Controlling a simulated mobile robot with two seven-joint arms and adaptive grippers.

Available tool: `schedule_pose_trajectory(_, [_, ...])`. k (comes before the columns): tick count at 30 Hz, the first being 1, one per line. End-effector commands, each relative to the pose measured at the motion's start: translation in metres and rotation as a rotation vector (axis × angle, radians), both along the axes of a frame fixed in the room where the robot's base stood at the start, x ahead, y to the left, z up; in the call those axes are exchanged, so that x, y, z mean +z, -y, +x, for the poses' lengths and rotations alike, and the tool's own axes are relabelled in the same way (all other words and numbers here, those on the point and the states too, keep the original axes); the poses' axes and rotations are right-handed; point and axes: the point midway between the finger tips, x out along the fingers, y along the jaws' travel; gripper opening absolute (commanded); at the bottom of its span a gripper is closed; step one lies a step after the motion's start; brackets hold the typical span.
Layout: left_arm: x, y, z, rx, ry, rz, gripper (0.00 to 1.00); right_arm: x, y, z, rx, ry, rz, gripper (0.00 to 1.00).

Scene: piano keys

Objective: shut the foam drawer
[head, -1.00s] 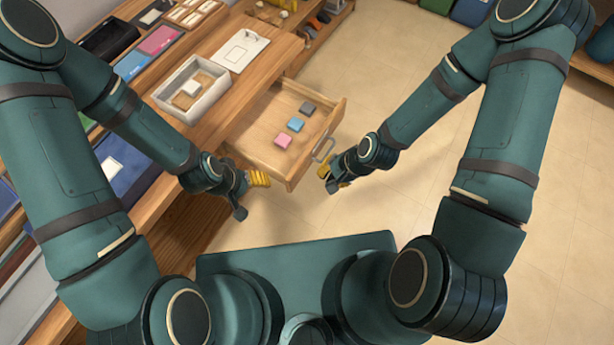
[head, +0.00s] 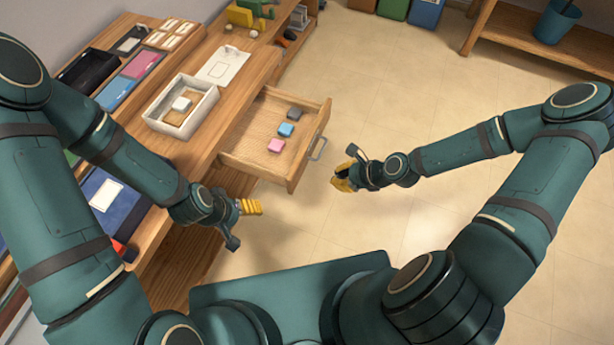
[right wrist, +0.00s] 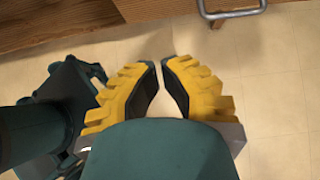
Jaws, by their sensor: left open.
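The foam drawer (head: 240,155) is pulled out from the wooden desk. A grey block (head: 294,113), a blue block (head: 286,129) and a pink block (head: 276,145) lie in it. Its metal handle (head: 318,148) is on the front panel and also shows at the top of the right wrist view (right wrist: 235,13). My right gripper (head: 346,168) is to the right of the handle, apart from it. In the right wrist view its yellow fingers (right wrist: 159,66) have a narrow gap with only floor between them. My left gripper (head: 250,207) is open and empty, below the drawer in the picture.
The desk top (head: 205,130) bears a white tray (head: 205,112) with a white block, a white sheet (head: 224,66) and coloured cases. Bins (head: 427,12) and a shelf (head: 545,50) stand at the back. The floor (head: 400,110) right of the drawer is clear.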

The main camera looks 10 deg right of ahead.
Motion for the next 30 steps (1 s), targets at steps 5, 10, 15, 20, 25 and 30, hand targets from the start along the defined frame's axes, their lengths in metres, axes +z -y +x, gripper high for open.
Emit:
schedule_pose_trajectory(5, [-0.008, 0.0, -0.002, -0.004, -0.005, -0.001, 0.75, -0.025, -0.021, 0.013, 0.006, 0.002, -0.001, 0.0])
schedule_pose_trajectory(10, [-0.014, 0.001, -0.004, -0.007, -0.009, -0.002, 0.75, -0.05, -0.041, 0.026, 0.006, 0.001, -0.002, 0.0])
schedule_pose_trajectory(15, [-0.016, 0.001, -0.005, -0.009, -0.011, -0.002, 0.75, -0.058, -0.059, 0.039, 0.006, 0.002, -0.003, 0.0])
schedule_pose_trajectory(20, [-0.016, 0.001, -0.005, -0.009, -0.012, -0.002, 0.75, -0.058, -0.072, 0.049, 0.004, 0.003, -0.003, 0.0])
schedule_pose_trajectory(25, [-0.017, 0.001, -0.006, -0.009, -0.012, -0.002, 0.75, -0.058, -0.08, 0.053, 0.004, 0.001, -0.003, 0.0])
schedule_pose_trajectory(30, [-0.017, 0.001, -0.006, -0.009, -0.012, -0.002, 0.75, -0.058, -0.081, 0.054, 0.001, 0.0, -0.002, 0.0])
